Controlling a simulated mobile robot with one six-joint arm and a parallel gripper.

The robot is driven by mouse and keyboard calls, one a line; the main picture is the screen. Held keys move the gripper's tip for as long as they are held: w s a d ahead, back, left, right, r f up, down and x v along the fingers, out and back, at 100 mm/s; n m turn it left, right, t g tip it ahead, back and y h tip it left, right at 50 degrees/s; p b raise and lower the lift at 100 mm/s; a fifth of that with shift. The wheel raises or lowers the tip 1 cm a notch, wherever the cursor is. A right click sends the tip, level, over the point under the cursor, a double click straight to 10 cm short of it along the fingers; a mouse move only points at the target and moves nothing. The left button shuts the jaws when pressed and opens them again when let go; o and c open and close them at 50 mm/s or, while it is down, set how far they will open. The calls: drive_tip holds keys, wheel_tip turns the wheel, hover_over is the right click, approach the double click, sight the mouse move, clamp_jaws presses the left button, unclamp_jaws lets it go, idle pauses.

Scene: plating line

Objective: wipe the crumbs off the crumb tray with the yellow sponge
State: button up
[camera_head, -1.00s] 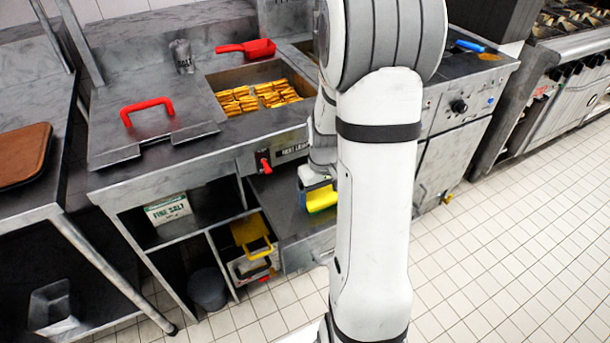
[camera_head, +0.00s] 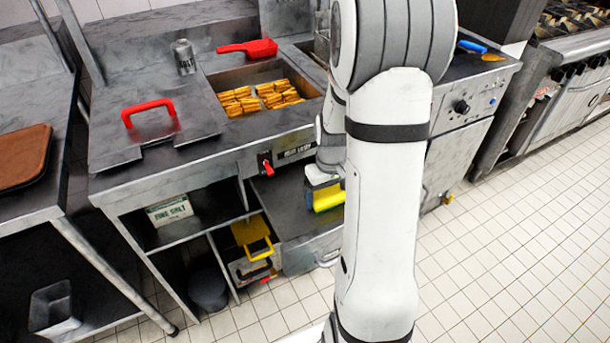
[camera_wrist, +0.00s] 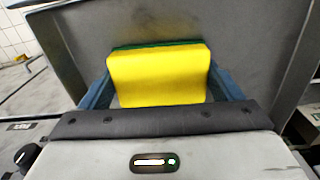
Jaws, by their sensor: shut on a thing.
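My gripper (camera_head: 325,188) is shut on the yellow sponge (camera_head: 330,198), a yellow block with a green layer on its far side. In the wrist view the sponge (camera_wrist: 158,77) sits between the two blue fingers of my gripper (camera_wrist: 162,84). The crumb tray (camera_head: 283,203) is a dark grey, pulled-out tray below the fryer front, and the sponge is over its right part. The tray's grey surface (camera_wrist: 240,40) also fills the back of the wrist view. I cannot make out crumbs, nor whether the sponge touches the tray. My arm hides the tray's right side.
The fryer basin with golden food (camera_head: 262,97), a red scoop (camera_head: 248,48) and a lid with a red handle (camera_head: 148,111) are above the tray. A red lever (camera_head: 265,165) sticks out over it. A yellow-handled box (camera_head: 252,240) stands below left. The tiled floor is clear at right.

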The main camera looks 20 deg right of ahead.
sight(328, 195)
drive_tip(key=r+p, duration=0.1)
drive_tip(key=r, duration=0.2)
drive_tip(key=shift+s+r, duration=0.15)
drive_tip(key=shift+s, duration=0.05)
drive_tip(key=shift+w+r+p, duration=0.15)
drive_tip(key=shift+r+p, duration=1.7)
drive_tip(key=shift+r, duration=0.55)
